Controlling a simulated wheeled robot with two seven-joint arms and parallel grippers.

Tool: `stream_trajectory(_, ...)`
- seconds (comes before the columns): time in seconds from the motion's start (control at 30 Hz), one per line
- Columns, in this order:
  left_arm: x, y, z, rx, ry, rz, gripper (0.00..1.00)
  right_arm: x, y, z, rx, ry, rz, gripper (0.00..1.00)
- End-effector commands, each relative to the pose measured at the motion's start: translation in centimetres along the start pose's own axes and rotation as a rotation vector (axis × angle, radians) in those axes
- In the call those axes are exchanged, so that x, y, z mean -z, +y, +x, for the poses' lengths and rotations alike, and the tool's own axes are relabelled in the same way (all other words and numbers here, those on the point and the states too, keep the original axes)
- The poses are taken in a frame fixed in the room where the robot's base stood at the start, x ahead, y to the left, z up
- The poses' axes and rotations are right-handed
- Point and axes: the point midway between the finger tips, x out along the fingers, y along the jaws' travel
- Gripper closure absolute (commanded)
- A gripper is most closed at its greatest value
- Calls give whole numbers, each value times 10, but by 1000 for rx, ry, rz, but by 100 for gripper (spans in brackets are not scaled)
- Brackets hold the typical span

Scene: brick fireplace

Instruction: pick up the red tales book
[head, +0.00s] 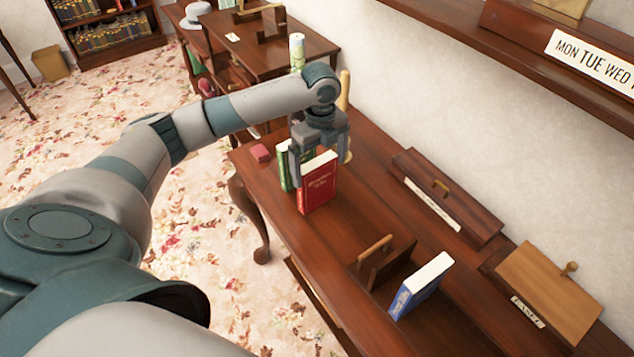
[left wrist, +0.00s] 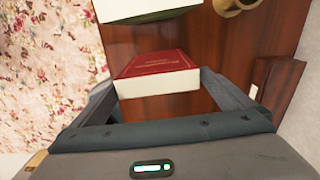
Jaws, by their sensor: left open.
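The red book (head: 319,187) stands upright on the dark wooden table (head: 345,225), its gold-lettered cover facing me. It also shows in the left wrist view (left wrist: 155,65), between the fingers of my left gripper. My left gripper (head: 312,160) is open and reaches down from above at the top of the red book. One finger is on each side of it in the left wrist view (left wrist: 160,100), with a gap to the right finger. A green book (head: 284,165) stands just behind the red book. My right gripper is not in view.
A blue book (head: 420,286) stands nearer on the table beside a wooden holder (head: 385,262). A dark box with a label (head: 447,200) and a lighter wooden box (head: 548,295) lie along the wall side. A small red object (head: 260,153) lies at the left edge. A shelf (head: 500,55) overhangs at upper right.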

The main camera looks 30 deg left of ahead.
Motion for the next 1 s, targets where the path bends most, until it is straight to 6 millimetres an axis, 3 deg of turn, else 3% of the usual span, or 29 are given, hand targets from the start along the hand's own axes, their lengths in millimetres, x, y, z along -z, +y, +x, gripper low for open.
stream_trajectory(0.27, -1, 1, 4, -1, 1, -2, 0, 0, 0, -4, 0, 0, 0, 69)
stream_trajectory(0.5, -7, 5, 28, -4, 1, -2, 0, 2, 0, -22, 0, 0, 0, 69)
stream_trajectory(0.7, -6, 4, 49, -1, 0, -1, 0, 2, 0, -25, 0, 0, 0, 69)
stream_trajectory(1.0, -7, 4, 52, 1, 0, -1, 0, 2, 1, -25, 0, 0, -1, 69)
